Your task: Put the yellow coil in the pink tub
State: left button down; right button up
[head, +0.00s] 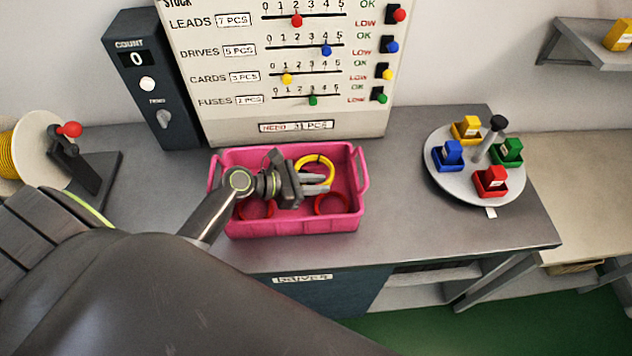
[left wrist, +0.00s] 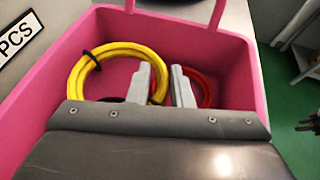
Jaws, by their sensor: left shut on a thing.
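The pink tub (head: 290,225) stands on the grey bench in the head view, and its wall also shows in the left wrist view (left wrist: 245,85). The yellow coil (head: 303,160) is a ring with a dark tie, seen at the tub's opening; it also shows in the left wrist view (left wrist: 78,80). My left gripper (head: 322,184) is over the tub, its fingers shut on the yellow coil near its edge (left wrist: 168,88). Whether the coil touches the tub floor I cannot tell. Red coils (head: 330,204) lie in the tub. My right gripper is not in view.
A stock board (head: 290,127) stands behind the tub, with a dark counter box (head: 150,95) at its left. A wire spool (head: 35,148) is at far left. A round turntable (head: 450,188) with coloured bins stands at right. Bench between tub and turntable is clear.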

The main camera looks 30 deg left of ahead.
pick_arm(q)
jog(key=shift+f, duration=0.55)
jog(key=c, duration=1.3)
grip_release()
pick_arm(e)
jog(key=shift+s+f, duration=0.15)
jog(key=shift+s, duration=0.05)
pick_arm(q)
jog(key=shift+s+a+r, duration=0.1)
jog(key=shift+r, duration=0.6)
jog(key=b+v, duration=0.2)
jog(key=v, duration=0.8)
jog(key=shift+s+a, duration=0.2)
jog(key=shift+s+a+r, duration=0.25)
jog(key=shift+s+a, duration=0.1)
jog(key=shift+s, duration=0.05)
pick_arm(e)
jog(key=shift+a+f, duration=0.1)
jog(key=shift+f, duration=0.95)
